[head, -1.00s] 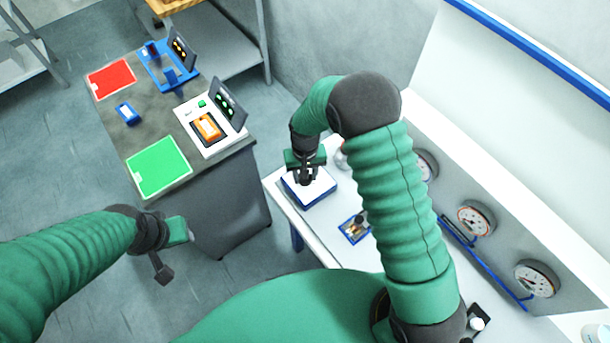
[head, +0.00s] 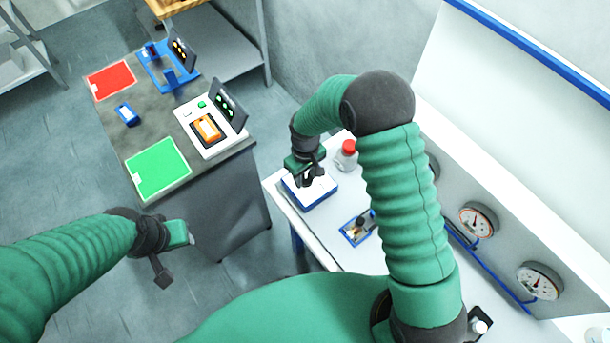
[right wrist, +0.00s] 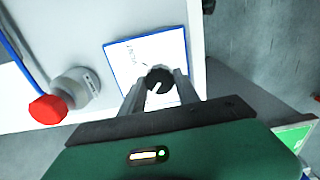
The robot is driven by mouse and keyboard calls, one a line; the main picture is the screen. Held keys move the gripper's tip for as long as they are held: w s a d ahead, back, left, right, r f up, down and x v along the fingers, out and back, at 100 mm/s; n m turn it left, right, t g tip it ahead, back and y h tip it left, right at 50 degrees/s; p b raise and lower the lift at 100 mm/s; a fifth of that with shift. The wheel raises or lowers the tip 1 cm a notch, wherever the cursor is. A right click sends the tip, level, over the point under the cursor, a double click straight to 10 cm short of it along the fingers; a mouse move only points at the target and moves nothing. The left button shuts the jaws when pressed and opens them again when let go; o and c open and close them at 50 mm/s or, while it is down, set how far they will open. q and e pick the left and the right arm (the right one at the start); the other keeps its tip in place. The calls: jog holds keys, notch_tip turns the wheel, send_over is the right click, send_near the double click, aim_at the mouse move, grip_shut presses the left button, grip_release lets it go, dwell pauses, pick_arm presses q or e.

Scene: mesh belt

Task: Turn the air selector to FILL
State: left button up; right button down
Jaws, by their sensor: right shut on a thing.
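The air selector is a white plate with a blue edge (head: 322,192) on the white bench. It also shows in the right wrist view (right wrist: 118,62), with dark lettering too small to read. Its round black knob (right wrist: 160,88) bears a white pointer line. My right gripper (head: 306,183) is over the plate, and in the right wrist view its two fingers (right wrist: 158,90) are shut on the knob from both sides. In the head view the gripper hides the knob. My left gripper (head: 176,257) is open and empty over the floor at the left.
A small blue-framed device (head: 357,228) lies nearer on the bench. Gauges (head: 478,220) and a blue pipe line the right panel. A grey table (head: 150,110) at the left holds mats and devices.

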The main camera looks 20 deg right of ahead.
aim_at(305, 178)
jog(key=shift+w+r, duration=0.1)
jog(key=shift+w, duration=0.1)
jog(key=c, duration=1.1)
grip_release()
jog(key=shift+c, duration=0.2)
jog(key=shift+o, duration=1.2)
jog(key=shift+s, duration=0.15)
jog(key=shift+r, duration=0.4)
notch_tip(305, 178, up, 16)
jog(key=b, duration=0.3)
jog(key=shift+f, duration=0.15)
